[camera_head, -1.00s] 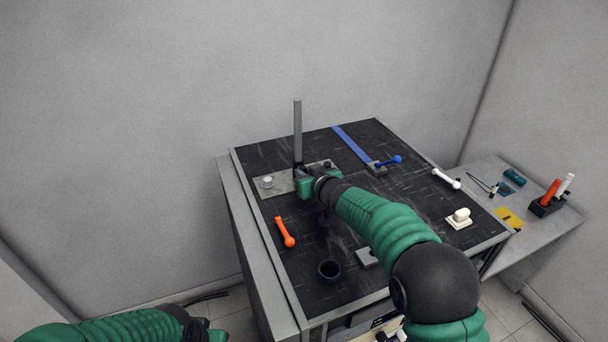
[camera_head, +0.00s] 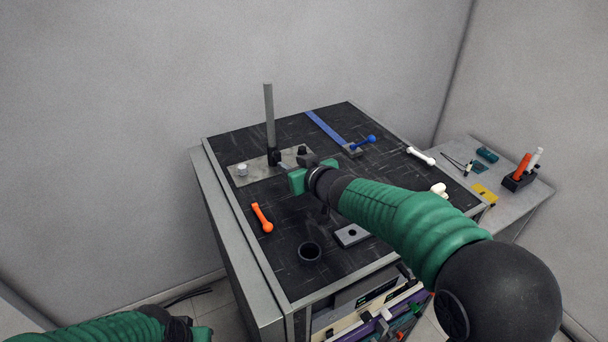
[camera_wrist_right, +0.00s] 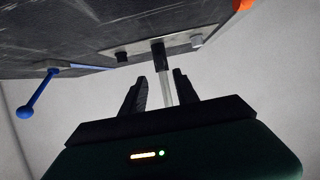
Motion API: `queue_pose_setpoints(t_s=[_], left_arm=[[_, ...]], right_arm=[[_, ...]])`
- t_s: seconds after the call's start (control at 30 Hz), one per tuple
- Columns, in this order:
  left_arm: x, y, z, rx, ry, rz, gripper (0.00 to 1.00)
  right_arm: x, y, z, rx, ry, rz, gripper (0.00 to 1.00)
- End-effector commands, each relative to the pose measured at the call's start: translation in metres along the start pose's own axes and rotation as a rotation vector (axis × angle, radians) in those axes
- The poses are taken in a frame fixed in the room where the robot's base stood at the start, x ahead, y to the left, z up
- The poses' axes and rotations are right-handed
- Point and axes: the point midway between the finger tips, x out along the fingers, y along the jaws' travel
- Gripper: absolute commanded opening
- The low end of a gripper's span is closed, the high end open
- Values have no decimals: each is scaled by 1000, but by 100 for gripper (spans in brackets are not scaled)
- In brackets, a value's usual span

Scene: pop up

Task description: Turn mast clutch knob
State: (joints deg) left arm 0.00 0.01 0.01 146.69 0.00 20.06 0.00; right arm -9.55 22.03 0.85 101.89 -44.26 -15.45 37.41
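A grey upright mast (camera_head: 269,115) stands on a metal plate (camera_head: 258,173) at the table's far left side. A black clutch piece (camera_head: 274,157) sits at its foot. A black knob (camera_head: 302,150) and a silver knob (camera_head: 242,170) are on the plate. My right gripper (camera_head: 286,167) is just in front and right of the mast foot. In the right wrist view its two fingers (camera_wrist_right: 160,88) are apart, with the mast (camera_wrist_right: 164,72) showing in the gap beyond; contact cannot be told. My left gripper (camera_head: 196,332) is low at the left, fingers unclear.
On the black tabletop are an orange handle (camera_head: 262,217), a dark cup (camera_head: 310,253), a grey block (camera_head: 352,235), a blue lever (camera_head: 362,143) and a white handle (camera_head: 421,156). A side table (camera_head: 520,203) with tools stands at right.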

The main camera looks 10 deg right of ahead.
Motion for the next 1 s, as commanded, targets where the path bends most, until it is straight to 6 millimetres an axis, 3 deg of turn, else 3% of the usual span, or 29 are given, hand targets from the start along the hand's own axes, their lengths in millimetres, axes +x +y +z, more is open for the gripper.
queue_pose_setpoints(t_s=[0.1,0.3,0.8,1.0], left_arm=[[0,0,0,0,0,0,36],[-4,0,-1,0,1,0,36],[-5,0,-1,0,0,0,36],[-37,0,-9,0,0,0,36]], right_arm=[[-34,2,-2,1,2,2,36],[-66,1,-2,1,1,0,36],[-72,1,-1,0,0,-1,36],[-85,1,-32,0,0,0,36]])
